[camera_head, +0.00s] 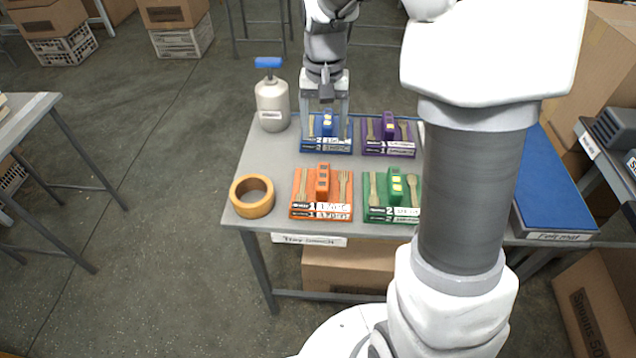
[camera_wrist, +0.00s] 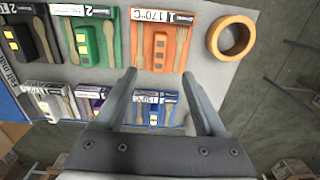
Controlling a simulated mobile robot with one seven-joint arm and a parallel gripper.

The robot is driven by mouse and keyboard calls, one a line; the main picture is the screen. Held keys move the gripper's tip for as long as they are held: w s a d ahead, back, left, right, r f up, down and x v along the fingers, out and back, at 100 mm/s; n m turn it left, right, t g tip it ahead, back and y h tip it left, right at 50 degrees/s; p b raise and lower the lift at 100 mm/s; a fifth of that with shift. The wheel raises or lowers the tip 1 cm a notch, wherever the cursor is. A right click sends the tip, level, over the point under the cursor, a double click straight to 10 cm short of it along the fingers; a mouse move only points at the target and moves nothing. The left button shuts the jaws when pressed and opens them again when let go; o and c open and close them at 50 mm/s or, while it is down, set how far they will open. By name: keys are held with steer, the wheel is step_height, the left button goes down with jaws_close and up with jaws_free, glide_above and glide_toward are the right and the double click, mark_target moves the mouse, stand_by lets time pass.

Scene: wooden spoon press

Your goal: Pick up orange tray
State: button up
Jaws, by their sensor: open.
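The orange tray (camera_head: 323,210) lies at the front of the grey table, left of the green tray. It has an upright orange block (camera_head: 323,180) in the middle and wooden utensils on each side. It also shows in the wrist view (camera_wrist: 174,58), beyond my fingertips. My gripper (camera_head: 326,118) is open over the blue tray (camera_head: 338,149) at the back. In the wrist view my gripper (camera_wrist: 160,90) has its two fingers spread, with the blue tray (camera_wrist: 146,128) between them. I cannot tell whether the fingers touch the blue tray.
A purple tray (camera_head: 372,151) and a green tray (camera_head: 377,214) lie to the right. A blue mat (camera_head: 560,190) lies at the right. Bare tabletop (camera_head: 268,158) shows between ring and canister.

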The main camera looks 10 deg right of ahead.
mark_target(322, 183)
step_height(322, 183, down, 12)
steer(key=b, duration=0.3)
steer(key=shift+s, duration=0.1)
step_height(322, 183, down, 5)
steer(key=shift+s+a+f+b, duration=0.1)
steer(key=shift+s+a+b, duration=0.05)
steer(key=shift+b, duration=0.65)
steer(key=shift+c, duration=0.3)
jaws_close()
